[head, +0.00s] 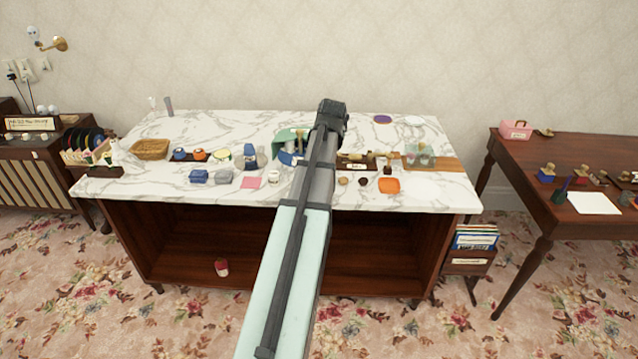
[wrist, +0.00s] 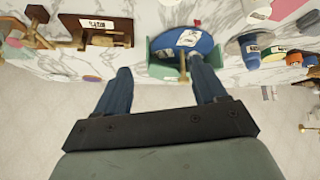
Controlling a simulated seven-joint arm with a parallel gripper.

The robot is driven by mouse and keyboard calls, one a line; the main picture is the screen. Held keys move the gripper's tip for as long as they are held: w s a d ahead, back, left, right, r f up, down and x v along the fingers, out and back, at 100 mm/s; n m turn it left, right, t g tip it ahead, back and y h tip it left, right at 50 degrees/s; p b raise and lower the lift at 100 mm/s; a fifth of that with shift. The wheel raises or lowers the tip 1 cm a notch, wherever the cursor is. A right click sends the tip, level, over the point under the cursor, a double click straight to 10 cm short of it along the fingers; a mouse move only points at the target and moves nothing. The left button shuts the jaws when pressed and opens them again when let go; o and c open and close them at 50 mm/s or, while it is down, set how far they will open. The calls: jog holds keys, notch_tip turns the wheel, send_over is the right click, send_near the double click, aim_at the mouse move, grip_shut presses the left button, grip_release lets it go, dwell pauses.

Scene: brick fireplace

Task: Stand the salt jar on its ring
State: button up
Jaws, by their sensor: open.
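My gripper (wrist: 161,78) is open and empty in the wrist view, its two blue-grey fingers wide apart. In the head view it is above the back middle of the marble counter (head: 230,128), mostly hidden behind my arm. A green holder with a blue round, labelled thing (wrist: 182,40) lies below and beyond the fingers. I cannot tell which object is the salt jar. Candidates are a blue labelled container (head: 250,156) left of my arm and small glass jars (head: 421,152) at the right. A purple-rimmed disc (head: 383,119) lies at the back; whether it is the ring is unclear.
A red-and-white jar (head: 222,267) stands in the cabinet below. A dark table (head: 575,150) is at right. The counter's back strip is mostly clear.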

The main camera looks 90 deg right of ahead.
jog(key=a+f+y, duration=0.3)
jog(key=a, duration=0.1)
jog(key=x, duration=0.7)
jog(key=shift+w+d+f, duration=0.1)
jog(key=shift+w+f, duration=0.25)
jog(key=shift+w, duration=0.1)
jog(key=shift+d+x, duration=0.15)
jog(key=shift+x, duration=1.2)
jog(key=shift+d+x, duration=0.2)
jog(key=shift+x, duration=1.1)
jog(key=shift+s+r, duration=0.1)
jog(key=shift+s, duration=0.1)
jog(key=c, duration=1.2)
jog(key=shift+r, duration=0.15)
